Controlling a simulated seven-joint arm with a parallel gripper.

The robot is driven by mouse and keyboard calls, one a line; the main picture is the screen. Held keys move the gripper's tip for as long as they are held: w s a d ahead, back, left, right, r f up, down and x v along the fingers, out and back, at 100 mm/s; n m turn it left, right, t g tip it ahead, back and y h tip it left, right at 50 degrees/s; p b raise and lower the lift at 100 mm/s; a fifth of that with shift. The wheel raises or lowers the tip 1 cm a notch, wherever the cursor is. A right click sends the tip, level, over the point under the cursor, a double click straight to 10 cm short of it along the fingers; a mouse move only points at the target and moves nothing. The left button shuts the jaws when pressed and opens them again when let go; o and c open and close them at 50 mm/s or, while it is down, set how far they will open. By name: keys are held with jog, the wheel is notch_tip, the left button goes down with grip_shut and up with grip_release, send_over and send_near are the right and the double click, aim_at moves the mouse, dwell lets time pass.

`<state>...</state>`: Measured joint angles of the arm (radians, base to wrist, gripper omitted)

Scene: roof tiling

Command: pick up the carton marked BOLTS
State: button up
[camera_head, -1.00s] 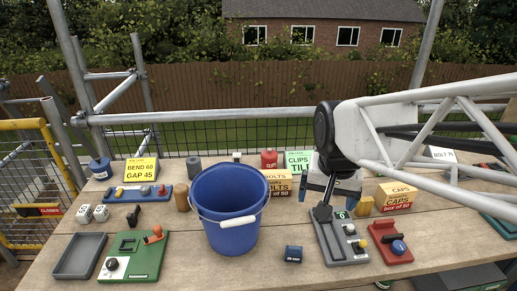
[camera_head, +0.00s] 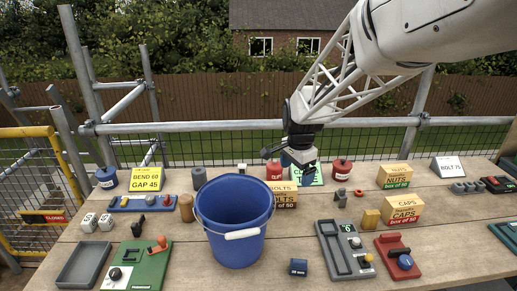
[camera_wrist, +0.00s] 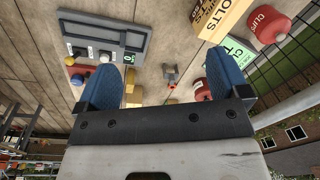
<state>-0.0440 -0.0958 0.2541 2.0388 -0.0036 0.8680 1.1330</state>
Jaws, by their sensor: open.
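The blue bucket (camera_head: 236,236) stands close left of the carton. NUTS (camera_head: 394,176) and CAPS (camera_head: 404,209) cartons are to the right. A grey switch panel (camera_head: 343,250) lies in front.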

aim_at(280, 186)
jog(key=w+a+f+m, duration=0.1)
jog(key=w+f+m, duration=0.1)
jog(key=w+f, duration=0.2)
jog(key=w+f+m, duration=0.2)
jog(key=w+f, duration=0.1)
jog(key=w, duration=0.2)
jog(key=w+a+f+m, duration=0.1)
jog(key=w+f+m, duration=0.1)
jog(key=w+f, duration=0.2)
jog(key=shift+w+a+f+g, duration=0.3)
jog(key=shift+w+f+g, duration=0.1)
jog(key=shift+w, duration=0.2)
jog(key=shift+f, duration=1.3)
jog(key=shift+d+f, duration=0.15)
jog(key=shift+f, duration=2.45)
jog(key=c, duration=1.3)
